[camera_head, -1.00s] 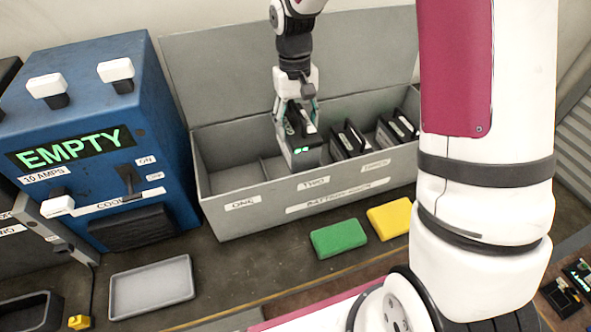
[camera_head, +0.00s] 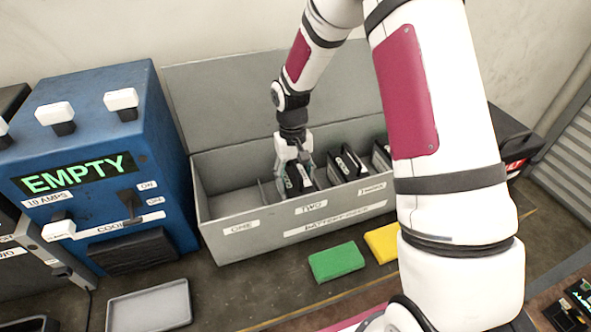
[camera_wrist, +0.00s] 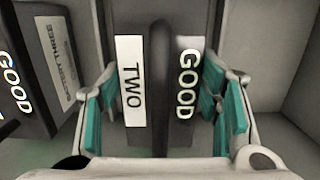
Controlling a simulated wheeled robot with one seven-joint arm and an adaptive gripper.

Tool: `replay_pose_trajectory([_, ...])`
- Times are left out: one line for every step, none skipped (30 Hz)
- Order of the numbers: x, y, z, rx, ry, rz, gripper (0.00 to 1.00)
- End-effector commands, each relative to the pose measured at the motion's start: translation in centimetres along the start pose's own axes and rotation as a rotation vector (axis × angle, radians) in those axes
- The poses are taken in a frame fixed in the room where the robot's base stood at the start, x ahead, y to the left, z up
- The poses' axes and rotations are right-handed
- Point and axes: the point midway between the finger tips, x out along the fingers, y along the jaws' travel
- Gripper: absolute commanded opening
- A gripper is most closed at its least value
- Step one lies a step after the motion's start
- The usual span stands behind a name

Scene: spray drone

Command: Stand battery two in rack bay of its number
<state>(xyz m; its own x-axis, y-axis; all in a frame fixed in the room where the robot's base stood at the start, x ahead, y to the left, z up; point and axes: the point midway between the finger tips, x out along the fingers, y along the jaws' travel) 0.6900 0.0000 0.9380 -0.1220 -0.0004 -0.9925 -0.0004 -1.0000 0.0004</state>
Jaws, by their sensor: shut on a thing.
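My gripper (camera_head: 293,160) is shut on the dark battery two (camera_head: 299,178), inside the grey battery rack (camera_head: 225,228) behind the front label TWO. In the wrist view, battery two (camera_wrist: 186,125) shows a white TWO label and the word GOOD, with the teal finger pads (camera_wrist: 160,108) on both sides of it. The battery looks upright and low in the middle bay. Its underside is hidden, so I cannot tell whether it touches the bay floor.
Other dark batteries (camera_head: 347,163) stand to the right in the rack; one (camera_wrist: 30,85) is close beside my fingers. The left bay ONE looks empty. A blue charger (camera_head: 105,150) reading EMPTY stands left. Green (camera_head: 336,262) and yellow (camera_head: 382,243) blocks lie in front.

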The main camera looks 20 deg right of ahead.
Motion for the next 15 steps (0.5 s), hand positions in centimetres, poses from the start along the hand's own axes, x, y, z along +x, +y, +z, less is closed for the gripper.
replay_pose_trajectory([-0.01,-0.02,-0.11,0.0,0.004,0.0,0.0])
replay_pose_trajectory([0.05,-0.01,-0.14,0.0,0.005,0.0,0.0])
replay_pose_trajectory([0.06,-0.01,-0.17,0.0,0.005,0.001,0.0])
replay_pose_trajectory([0.04,-0.01,-0.17,0.0,0.006,0.001,0.0])
replay_pose_trajectory([0.04,-0.01,-0.18,0.0,0.006,0.001,0.0])
replay_pose_trajectory([0.03,0.0,-0.18,0.0,0.006,0.001,0.0])
replay_pose_trajectory([0.03,0.0,-0.18,0.0,0.006,0.001,0.0])
replay_pose_trajectory([0.04,0.0,-0.18,0.0,0.006,0.001,0.0])
replay_pose_trajectory([0.06,0.0,-0.18,0.0,0.005,0.001,0.0])
replay_pose_trajectory([0.11,0.0,-0.18,0.0,0.005,0.001,0.0])
replay_pose_trajectory([0.18,0.0,-0.19,0.0,0.005,0.001,0.0])
replay_pose_trajectory([0.28,-0.01,-0.2,0.0,0.005,0.001,0.0])
replay_pose_trajectory([0.35,-0.01,-0.21,0.0,0.005,0.001,0.0])
replay_pose_trajectory([0.48,0.0,-0.08,0.0,0.001,0.0,0.65])
replay_pose_trajectory([0.47,0.0,-0.07,0.0,0.001,0.0,0.74])
